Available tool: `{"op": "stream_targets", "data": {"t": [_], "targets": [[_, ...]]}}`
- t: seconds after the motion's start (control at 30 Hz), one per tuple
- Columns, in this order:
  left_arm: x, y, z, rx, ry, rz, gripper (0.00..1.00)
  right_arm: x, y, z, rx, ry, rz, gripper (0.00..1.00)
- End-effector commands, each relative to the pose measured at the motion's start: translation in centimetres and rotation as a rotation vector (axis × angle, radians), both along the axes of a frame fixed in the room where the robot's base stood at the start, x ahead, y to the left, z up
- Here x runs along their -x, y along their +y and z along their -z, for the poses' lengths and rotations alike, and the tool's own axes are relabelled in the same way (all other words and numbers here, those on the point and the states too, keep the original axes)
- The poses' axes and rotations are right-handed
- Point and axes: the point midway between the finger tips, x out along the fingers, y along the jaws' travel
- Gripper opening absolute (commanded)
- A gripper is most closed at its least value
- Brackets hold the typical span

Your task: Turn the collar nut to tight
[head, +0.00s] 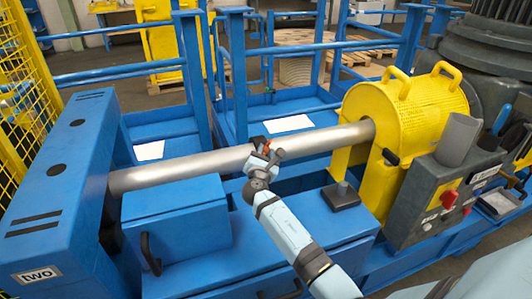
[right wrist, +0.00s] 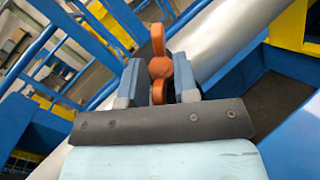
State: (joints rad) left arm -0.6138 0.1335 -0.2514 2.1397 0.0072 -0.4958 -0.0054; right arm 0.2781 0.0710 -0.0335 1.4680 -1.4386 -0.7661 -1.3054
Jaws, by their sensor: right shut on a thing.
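The collar nut (right wrist: 158,68) is an orange wing-shaped piece in the right wrist view, at the grey shaft (right wrist: 222,35). One wing points up, away from my wrist. My right gripper (right wrist: 158,80) is shut on the nut, with one blue-grey finger on each side of it. In the head view my right gripper (head: 265,156) is at the middle of the long shaft (head: 205,163), and a little orange of the nut (head: 266,148) shows there. A dark collar (head: 258,141) on the shaft is partly hidden by the gripper. My left gripper is not in view.
A blue housing (head: 62,175) labelled "two" stands at the shaft's left end. A yellow guard (head: 420,105) with handles covers its right end. Blue boxes (head: 175,222) lie in front, below the shaft. A dark control box (head: 440,195) with a red knob stands at right.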

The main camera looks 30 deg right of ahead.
Motion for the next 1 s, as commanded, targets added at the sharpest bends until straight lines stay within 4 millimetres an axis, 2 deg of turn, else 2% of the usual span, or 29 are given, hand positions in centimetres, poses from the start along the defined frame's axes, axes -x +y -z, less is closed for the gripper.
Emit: {"op": "stream_targets", "data": {"t": [0.03, 0.4, 1.0], "targets": [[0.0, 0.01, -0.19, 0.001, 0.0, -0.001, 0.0, -0.18, -0.01, -0.54, -0.024, -0.011, 0.026, 0.04], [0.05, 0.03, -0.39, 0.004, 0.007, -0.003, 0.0, -0.3, 0.04, -0.6, -0.156, -0.043, 0.164, 0.04], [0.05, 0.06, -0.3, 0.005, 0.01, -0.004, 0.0, -0.34, 0.01, -0.69, -0.187, -0.053, 0.199, 0.04]]}}
